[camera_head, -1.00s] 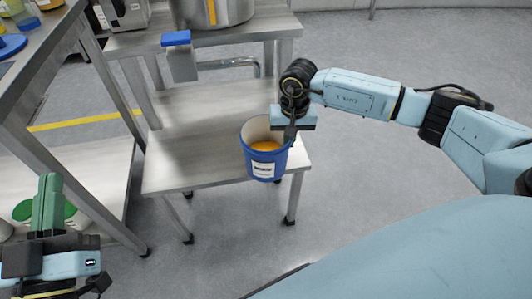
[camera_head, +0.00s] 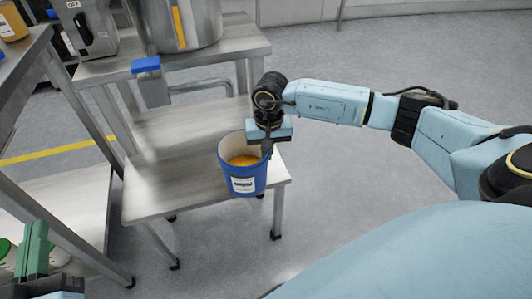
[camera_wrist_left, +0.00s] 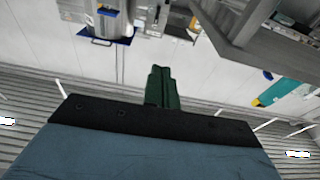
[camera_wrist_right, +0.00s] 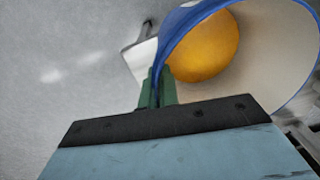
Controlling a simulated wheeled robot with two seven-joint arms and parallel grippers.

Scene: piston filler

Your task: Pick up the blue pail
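The blue pail (camera_head: 240,182), with a white label and orange contents, is upright at the front right of the low metal table. Its base overlaps the table's front edge in the head view, and I cannot tell if it touches the top. My right gripper (camera_head: 267,148) is at the pail's right rim. In the right wrist view its green fingers (camera_wrist_right: 158,88) are closed together on the rim of the pail (camera_wrist_right: 280,50). My left gripper (camera_head: 36,245) is at the lower left, far from the pail. In the left wrist view its fingers (camera_wrist_left: 162,85) are shut and empty.
The low metal table (camera_head: 150,200) has a raised shelf behind, holding a steel hopper (camera_head: 190,22) and a blue-capped part (camera_head: 147,65). A taller bench (camera_head: 20,60) stands at the left. The floor (camera_head: 370,190) to the right is clear.

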